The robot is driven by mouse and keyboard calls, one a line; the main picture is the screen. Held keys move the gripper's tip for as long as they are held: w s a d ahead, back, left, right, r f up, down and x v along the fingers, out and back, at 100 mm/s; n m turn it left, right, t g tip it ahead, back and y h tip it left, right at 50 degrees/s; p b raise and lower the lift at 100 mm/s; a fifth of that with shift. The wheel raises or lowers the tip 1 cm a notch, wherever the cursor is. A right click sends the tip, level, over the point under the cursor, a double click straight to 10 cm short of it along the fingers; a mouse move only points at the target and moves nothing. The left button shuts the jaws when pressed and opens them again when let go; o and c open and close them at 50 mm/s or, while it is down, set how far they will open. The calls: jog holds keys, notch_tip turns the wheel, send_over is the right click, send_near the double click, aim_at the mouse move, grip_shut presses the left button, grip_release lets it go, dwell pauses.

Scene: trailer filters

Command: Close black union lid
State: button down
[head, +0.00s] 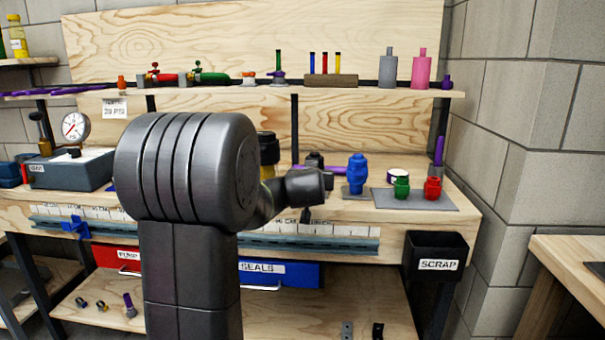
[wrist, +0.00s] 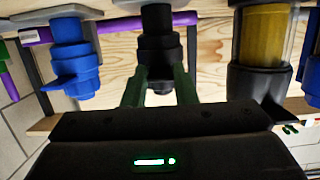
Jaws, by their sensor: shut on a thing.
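The black union (wrist: 157,48) stands in the middle of the wrist view, which looks upside down. My gripper (wrist: 160,68) has a green finger on each side of it and is shut on its ringed part. The fingers hide part of that section, and I cannot tell whether the lid is seated or has a gap. In the head view the black union (head: 315,160) shows only as a small dark piece behind my wrist. My arm hides the gripper there.
A blue union (head: 357,174) stands close to the right of the black one. A clear filter with a yellow core (wrist: 266,42) stands on its other side. Green (head: 401,188) and red (head: 432,189) fittings sit on a grey plate (head: 416,203). A shelf (head: 300,92) runs above.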

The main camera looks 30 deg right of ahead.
jog(key=shift+f+t+h+b, duration=0.35)
jog(key=shift+f+b, duration=0.6)
jog(key=shift+b, duration=1.15)
jog(key=shift+f+b, duration=0.15)
jog(key=shift+b, duration=0.15)
jog(key=c, duration=1.2)
grip_release()
jog(key=shift+w+f, duration=0.1)
jog(key=shift+o, duration=0.2)
jog(key=shift+r, duration=0.35)
jog(key=shift+s+a+r, duration=0.2)
jog(key=shift+s, duration=0.15)
jog(key=p+v, duration=0.3)
jog(key=v, duration=1)
jog(key=shift+f, duration=0.35)
